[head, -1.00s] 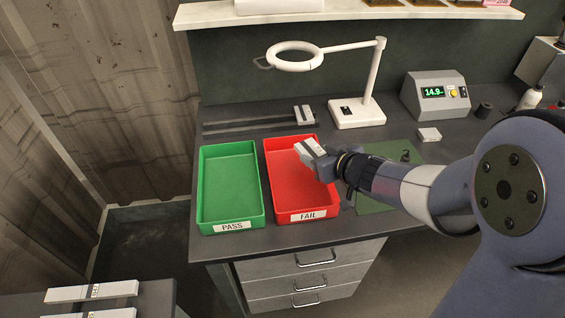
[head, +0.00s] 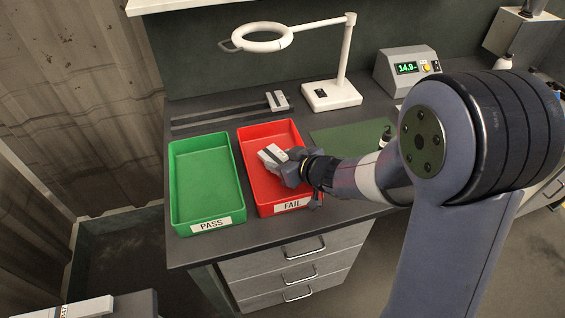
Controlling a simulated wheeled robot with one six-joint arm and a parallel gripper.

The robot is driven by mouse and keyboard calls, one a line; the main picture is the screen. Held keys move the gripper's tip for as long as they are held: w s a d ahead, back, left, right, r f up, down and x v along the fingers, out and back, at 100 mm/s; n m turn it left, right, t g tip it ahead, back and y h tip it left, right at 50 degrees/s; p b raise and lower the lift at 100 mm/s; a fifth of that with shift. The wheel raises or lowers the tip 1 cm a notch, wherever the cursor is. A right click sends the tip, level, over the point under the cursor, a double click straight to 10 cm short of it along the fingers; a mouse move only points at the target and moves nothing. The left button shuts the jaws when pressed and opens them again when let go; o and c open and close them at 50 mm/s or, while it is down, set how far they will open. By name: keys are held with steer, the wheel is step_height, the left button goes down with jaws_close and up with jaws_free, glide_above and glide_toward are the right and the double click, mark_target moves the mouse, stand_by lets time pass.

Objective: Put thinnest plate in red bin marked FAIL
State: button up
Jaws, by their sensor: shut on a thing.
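The red bin marked FAIL (head: 257,139) stands on the workbench, right of the green bin. My gripper (head: 281,160) reaches over the red bin from the right. It is shut on a small light grey plate (head: 269,153) with a dark marking. The plate is over the bin's interior; I cannot tell whether it touches the floor of the bin. The gripper hides part of the bin's right side.
The green bin marked PASS (head: 178,180) is empty. Behind are a caliper (head: 230,111), a white magnifier lamp (head: 330,95) and a grey meter (head: 407,72). Another plate (head: 75,309) lies at the lower left. A green mat (head: 340,138) is right of the red bin.

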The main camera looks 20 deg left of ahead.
steer(key=shift+f+b, duration=0.4)
steer(key=shift+f, duration=0.1)
steer(key=o, duration=1.5)
steer(key=shift+s+d+f, duration=0.1)
steer(key=shift+s+f, duration=0.05)
steer(key=shift+f, duration=0.1)
steer(key=shift+c, duration=0.2)
steer(key=shift+r+p, duration=0.3)
steer(key=p+v, duration=0.3)
steer(key=v, duration=0.9)
steer(key=shift+r, duration=0.45)
